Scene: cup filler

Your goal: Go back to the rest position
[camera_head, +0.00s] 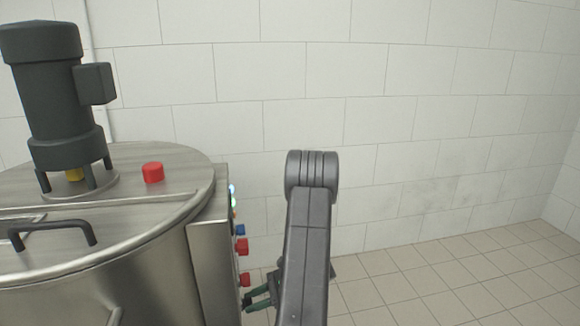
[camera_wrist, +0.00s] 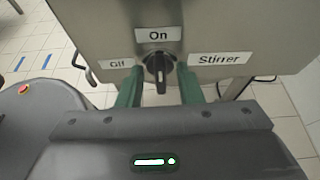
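My gripper (camera_wrist: 160,80) has two green fingers standing apart, with nothing held between them. The black stirrer knob (camera_wrist: 158,70) shows in the gap between the fingers, with clear space on both sides. Its handle is upright, in line with the "On" label (camera_wrist: 158,35). The "Off" label (camera_wrist: 118,64) is to its left and the "Stirrer" label (camera_wrist: 220,59) to its right. In the head view my gripper (camera_head: 257,299) is low beside the control box (camera_head: 213,270), partly hidden by my arm, and the knob cannot be made out.
A steel tank (camera_head: 130,270) with a dark motor (camera_head: 55,100) and a red cap (camera_head: 153,172) on its lid stands at left. Red and blue controls (camera_head: 242,247) stick out from the box's side. The tiled floor (camera_head: 450,280) at right is clear up to the white wall (camera_head: 420,130).

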